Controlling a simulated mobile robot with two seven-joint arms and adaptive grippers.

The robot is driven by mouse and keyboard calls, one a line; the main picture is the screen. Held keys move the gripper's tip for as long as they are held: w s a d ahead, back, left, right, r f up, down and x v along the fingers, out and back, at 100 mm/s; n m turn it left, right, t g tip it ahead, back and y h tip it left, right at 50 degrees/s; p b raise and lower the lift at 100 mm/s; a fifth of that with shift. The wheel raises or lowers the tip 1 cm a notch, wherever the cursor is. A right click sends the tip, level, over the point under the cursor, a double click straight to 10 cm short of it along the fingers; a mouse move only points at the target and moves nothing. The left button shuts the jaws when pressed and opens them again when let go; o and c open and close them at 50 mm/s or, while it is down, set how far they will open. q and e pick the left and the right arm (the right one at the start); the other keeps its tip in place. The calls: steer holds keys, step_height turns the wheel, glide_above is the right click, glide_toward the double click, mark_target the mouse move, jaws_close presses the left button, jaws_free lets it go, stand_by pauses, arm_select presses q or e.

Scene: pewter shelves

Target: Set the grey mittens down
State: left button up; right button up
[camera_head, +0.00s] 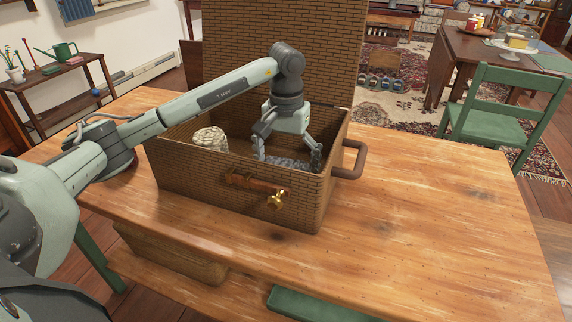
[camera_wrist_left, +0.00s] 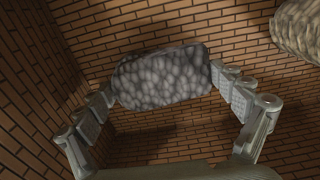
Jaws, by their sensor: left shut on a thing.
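The grey mittens (camera_head: 288,163) are a bumpy grey bundle inside the open brown basket (camera_head: 195,185), toward its right end. They also show in the left wrist view (camera_wrist_left: 162,80), between the two fingers. My left gripper (camera_head: 287,153) reaches down into the basket from above and is shut on the mittens, with a finger at each end. In the wrist view the basket's inner surface lies behind them; whether they touch the floor I cannot tell. The basket's front wall hides their lower part in the head view. My right gripper is not in view.
A cream knitted thing (camera_head: 210,140) is at the left in the basket and at the wrist view's upper right. The raised lid (camera_head: 270,50) stands behind. The wooden table (camera_head: 420,220) is clear to the right. A green chair (camera_head: 500,110) stands beyond.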

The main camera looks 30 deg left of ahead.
arm_select(q)
steer(key=shift+f, duration=0.1)
steer(key=o, duration=0.8)
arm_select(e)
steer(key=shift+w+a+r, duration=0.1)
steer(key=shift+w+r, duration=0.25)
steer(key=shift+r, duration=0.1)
arm_select(q)
step_height(320, 180, up, 2)
steer(key=shift+w+r, duration=0.1)
steer(key=shift+r, duration=0.1)
step_height(320, 180, up, 7)
steer(key=shift+r, duration=1.4)
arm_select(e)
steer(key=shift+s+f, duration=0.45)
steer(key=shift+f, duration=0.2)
